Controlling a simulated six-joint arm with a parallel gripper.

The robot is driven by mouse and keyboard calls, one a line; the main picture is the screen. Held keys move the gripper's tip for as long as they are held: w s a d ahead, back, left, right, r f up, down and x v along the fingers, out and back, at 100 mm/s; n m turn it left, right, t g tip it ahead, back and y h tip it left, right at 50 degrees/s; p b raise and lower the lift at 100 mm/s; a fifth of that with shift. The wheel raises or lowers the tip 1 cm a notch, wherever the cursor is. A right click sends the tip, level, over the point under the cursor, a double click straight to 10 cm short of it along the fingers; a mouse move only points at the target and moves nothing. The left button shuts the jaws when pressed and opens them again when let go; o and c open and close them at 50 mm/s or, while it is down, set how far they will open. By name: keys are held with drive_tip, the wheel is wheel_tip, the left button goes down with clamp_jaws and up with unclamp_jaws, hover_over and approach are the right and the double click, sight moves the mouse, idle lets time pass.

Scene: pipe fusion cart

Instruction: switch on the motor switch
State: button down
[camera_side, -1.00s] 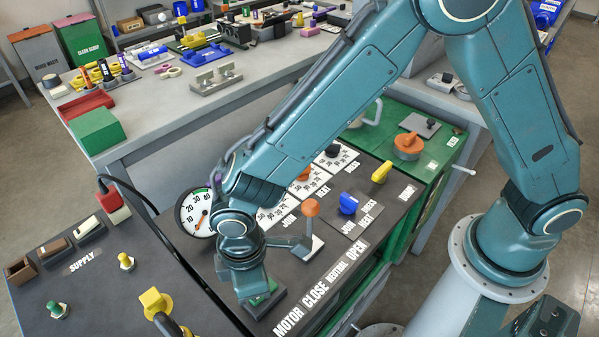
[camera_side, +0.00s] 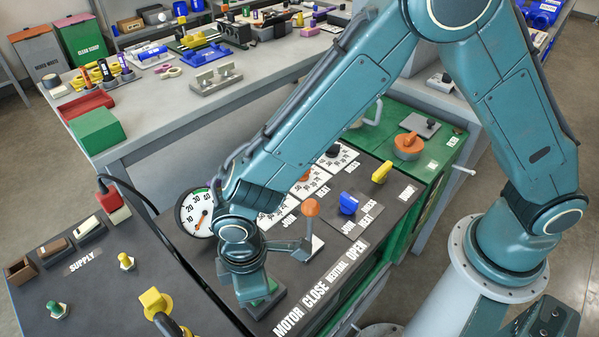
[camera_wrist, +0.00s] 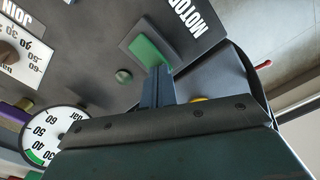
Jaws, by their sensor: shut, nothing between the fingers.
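The motor switch (camera_wrist: 146,48) is a green rocker on a grey plate beside the MOTOR label. In the wrist view its near end meets the tips of my gripper (camera_wrist: 158,72). My gripper is shut with nothing between its fingers. In the side view my gripper (camera_side: 256,287) points down at the switch and hides most of it. The tips are at or just above the rocker; I cannot tell whether they press on it.
An orange-knobbed lever (camera_side: 311,208) stands close to the right of my gripper. A round pressure gauge (camera_side: 197,213) stands behind it. A blue knob (camera_side: 348,204) and a yellow knob (camera_side: 381,172) sit farther right. The supply panel (camera_side: 88,290) lies to the left.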

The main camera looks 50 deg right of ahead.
drive_tip(key=shift+f, duration=0.35)
idle(0.4)
drive_tip(key=shift+r, duration=3.55)
